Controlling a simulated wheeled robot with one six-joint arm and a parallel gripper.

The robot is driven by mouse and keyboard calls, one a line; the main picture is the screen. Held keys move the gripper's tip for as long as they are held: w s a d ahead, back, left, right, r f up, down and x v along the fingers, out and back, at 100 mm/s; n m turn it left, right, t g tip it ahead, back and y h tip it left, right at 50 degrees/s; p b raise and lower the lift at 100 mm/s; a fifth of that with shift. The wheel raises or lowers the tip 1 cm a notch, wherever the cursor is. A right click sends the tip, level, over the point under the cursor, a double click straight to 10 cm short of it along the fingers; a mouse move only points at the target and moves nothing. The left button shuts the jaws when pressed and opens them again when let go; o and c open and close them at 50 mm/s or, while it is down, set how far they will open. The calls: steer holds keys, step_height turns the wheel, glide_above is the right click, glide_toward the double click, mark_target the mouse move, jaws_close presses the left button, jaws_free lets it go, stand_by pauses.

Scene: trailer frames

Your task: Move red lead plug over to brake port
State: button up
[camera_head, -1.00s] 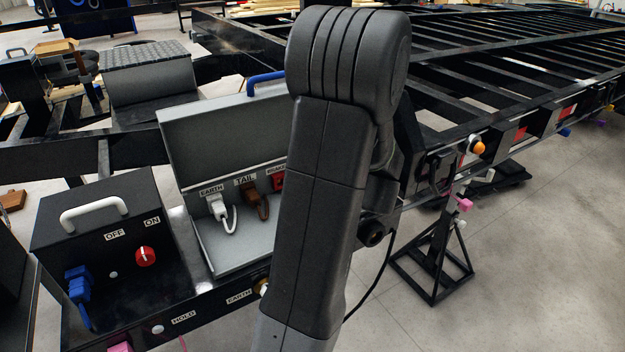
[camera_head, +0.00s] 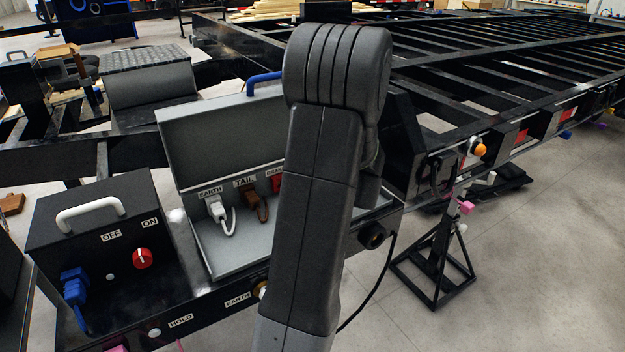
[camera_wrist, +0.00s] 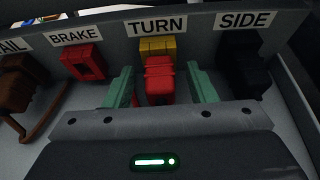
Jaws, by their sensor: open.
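In the wrist view, the red lead plug (camera_wrist: 159,84) sits at the yellow port (camera_wrist: 157,48) under the TURN label, lined up with its front. My gripper (camera_wrist: 162,88) is open, with one green finger on each side of the plug. Whether the fingers touch it I cannot tell. The red brake port (camera_wrist: 84,63) is to the left, under the BRAKE label, with no plug in it. Part of the brake port also shows in the head view (camera_head: 277,183), beside my arm. My arm hides the gripper and the red plug in the head view.
A brown plug (camera_wrist: 17,88) with its lead sits at the TAIL port. A black plug or port (camera_wrist: 243,75) is under SIDE at right. In the head view, a white plug (camera_head: 217,209) is at EARTH. The box's raised lid (camera_head: 222,142) stands behind the ports.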

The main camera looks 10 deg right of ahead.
stand_by(0.7)
jaws_close()
steer(key=shift+s, duration=0.1)
steer(key=shift+s+d, duration=0.35)
steer(key=shift+s, duration=0.55)
steer(key=shift+s+d, duration=0.3)
steer(key=shift+s, duration=0.65)
steer(key=shift+s+d, duration=0.35)
steer(key=shift+s, duration=0.55)
steer(key=shift+b, duration=0.3)
